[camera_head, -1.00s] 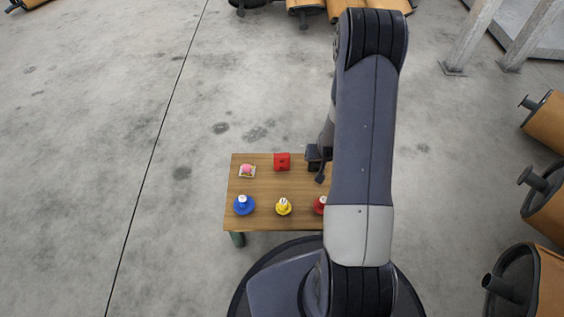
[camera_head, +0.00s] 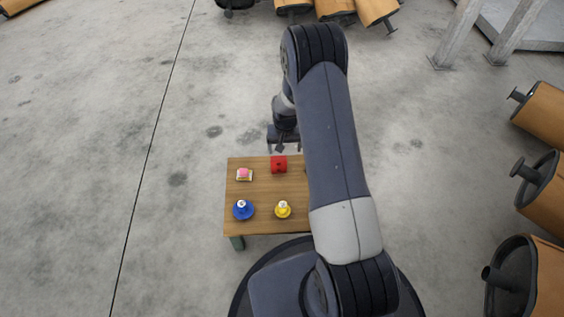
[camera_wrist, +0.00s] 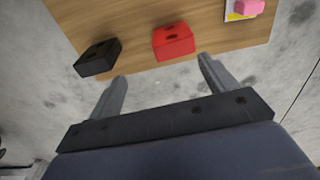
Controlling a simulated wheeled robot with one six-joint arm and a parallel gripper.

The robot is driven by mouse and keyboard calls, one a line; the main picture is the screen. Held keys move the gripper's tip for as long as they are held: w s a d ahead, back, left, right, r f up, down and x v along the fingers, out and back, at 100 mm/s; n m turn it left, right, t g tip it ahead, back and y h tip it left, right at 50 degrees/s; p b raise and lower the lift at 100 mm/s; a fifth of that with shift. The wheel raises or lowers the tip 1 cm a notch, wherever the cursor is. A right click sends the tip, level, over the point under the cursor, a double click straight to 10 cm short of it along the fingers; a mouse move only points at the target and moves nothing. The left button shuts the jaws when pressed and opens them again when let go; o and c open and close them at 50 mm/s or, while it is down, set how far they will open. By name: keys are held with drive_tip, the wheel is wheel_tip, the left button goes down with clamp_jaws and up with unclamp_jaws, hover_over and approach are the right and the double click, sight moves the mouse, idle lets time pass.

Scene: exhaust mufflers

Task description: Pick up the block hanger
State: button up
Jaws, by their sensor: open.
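A red block (camera_head: 279,166) with a dark hole sits at the far edge of a small wooden table (camera_head: 262,191). It also shows in the wrist view (camera_wrist: 173,41), just beyond my fingertips and between their lines. A black block (camera_wrist: 98,58) with a dark slot lies left of it in the wrist view; my arm hides it in the head view. I cannot tell which block is the hanger. My gripper (camera_wrist: 163,70) is open and empty, its fingers spread, not visibly touching either block. In the head view my gripper (camera_head: 283,147) is at the table's far edge.
A pink piece on a yellow-and-white base (camera_head: 244,174), a blue knobbed piece (camera_head: 243,210) and a yellow knobbed piece (camera_head: 283,210) stand on the table. Orange mufflers (camera_head: 540,112) lie on the floor at the right and back. The floor at left is clear.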

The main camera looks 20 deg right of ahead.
sight(277, 158)
drive_tip(key=shift+w+a+r+g, duration=0.1)
drive_tip(key=shift+w+a+g, duration=0.15)
drive_tip(key=shift+a, duration=0.3)
drive_tip(key=shift+w+a+r+g, duration=0.1)
drive_tip(key=shift+w+a+g, duration=0.1)
drive_tip(key=shift+a, duration=0.35)
drive_tip(key=shift+a+f, duration=0.1)
drive_tip(key=shift+a, duration=0.05)
wheel_tip(277, 158, down, 5)
drive_tip(key=shift+f+b, duration=0.2)
drive_tip(key=shift+b, duration=0.75)
drive_tip(key=f+b, duration=0.1)
drive_tip(key=f, duration=0.1)
drive_tip(key=f+b, duration=0.1)
drive_tip(key=f, duration=0.2)
drive_tip(key=shift+s+d+f+b, duration=0.15)
drive_tip(key=shift+d+b, duration=0.05)
drive_tip(key=shift+b, duration=0.15)
drive_tip(key=shift+c, duration=0.4)
drive_tip(key=c, duration=1)
